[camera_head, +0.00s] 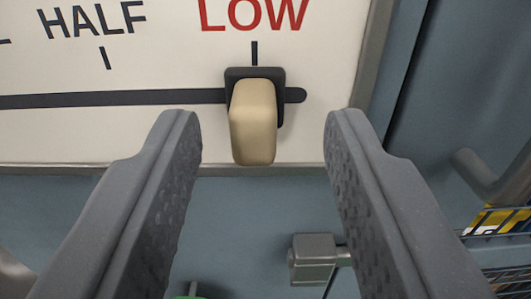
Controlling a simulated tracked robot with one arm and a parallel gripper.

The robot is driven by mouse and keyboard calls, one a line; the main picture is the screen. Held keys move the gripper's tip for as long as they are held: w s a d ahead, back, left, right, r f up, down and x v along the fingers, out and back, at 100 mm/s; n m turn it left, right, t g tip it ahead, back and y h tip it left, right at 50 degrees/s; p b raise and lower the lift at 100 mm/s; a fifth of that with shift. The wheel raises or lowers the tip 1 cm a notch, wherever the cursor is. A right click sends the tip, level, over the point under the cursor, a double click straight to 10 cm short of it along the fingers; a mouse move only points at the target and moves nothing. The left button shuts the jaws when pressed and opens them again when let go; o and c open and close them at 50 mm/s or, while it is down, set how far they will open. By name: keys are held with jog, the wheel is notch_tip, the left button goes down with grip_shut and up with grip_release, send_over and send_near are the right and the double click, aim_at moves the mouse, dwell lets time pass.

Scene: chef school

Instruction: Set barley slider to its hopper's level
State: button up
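A beige slider knob (253,122) on a dark base sits in a horizontal dark slot (130,98) on a white panel (200,135). It stands below the tick under the red word LOW, near the slot's right end. The word HALF (92,20) with its tick is to the left. My gripper (257,128) is open. Its two grey fingers are on either side of the knob, with a gap on both sides, and nothing is between them in contact. No barley label or hopper is in view.
A grey metal block (312,258) juts out below the panel. A grey handle (485,175) and a wire rack with a yellow and blue item (500,220) are at the right. A bit of something green (190,293) shows at the bottom edge.

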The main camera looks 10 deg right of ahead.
jog(key=s+a+b, duration=0.1)
jog(key=s, duration=0.9)
jog(key=shift+s, duration=0.35)
